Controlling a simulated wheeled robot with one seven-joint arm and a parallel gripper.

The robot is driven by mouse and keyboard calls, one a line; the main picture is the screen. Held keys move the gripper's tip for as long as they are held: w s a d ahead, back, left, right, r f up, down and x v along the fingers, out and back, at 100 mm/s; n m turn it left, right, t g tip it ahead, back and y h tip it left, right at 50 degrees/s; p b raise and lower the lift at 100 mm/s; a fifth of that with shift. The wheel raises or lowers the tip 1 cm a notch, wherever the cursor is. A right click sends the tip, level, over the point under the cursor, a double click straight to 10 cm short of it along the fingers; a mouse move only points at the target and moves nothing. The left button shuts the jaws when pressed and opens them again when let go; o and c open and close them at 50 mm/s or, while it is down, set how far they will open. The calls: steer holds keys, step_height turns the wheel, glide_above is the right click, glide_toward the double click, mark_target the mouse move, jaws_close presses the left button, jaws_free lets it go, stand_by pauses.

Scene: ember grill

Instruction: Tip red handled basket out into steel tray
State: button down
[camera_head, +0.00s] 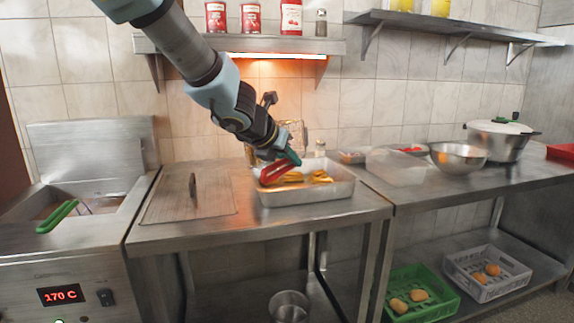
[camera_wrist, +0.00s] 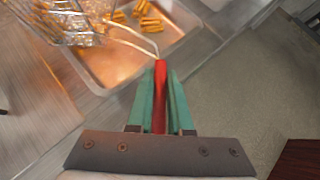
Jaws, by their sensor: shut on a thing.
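My gripper (camera_head: 286,162) is shut on the red handle (camera_wrist: 160,95) of the wire basket, which lies between the green fingers (camera_wrist: 160,110) in the wrist view. The basket's mesh (camera_wrist: 58,20) is at the upper left there, tilted above the steel tray (camera_wrist: 105,78). In the head view the red handle (camera_head: 272,172) slants over the tray (camera_head: 305,195), and the basket is partly hidden behind my arm. Golden fries (camera_head: 320,177) lie in the tray; they also show in the wrist view (camera_wrist: 148,18). I cannot tell whether any food is in the basket.
A fryer with a green-handled basket (camera_head: 58,216) stands at the left, its display reading 170 C. A clear container (camera_head: 395,168), steel bowl (camera_head: 458,155) and pot (camera_head: 500,140) stand right. A heat-lamp shelf hangs above.

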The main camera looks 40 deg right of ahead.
step_height(320, 180, down, 11)
steer(key=s+d+m+t+y+b, duration=0.1)
steer(key=m+t+b, duration=0.4)
steer(key=b, duration=1.2)
steer(key=shift+s+f+t+y+b, duration=0.2)
steer(key=shift+s+t+y+b, duration=0.3)
steer(key=shift+t, duration=0.4)
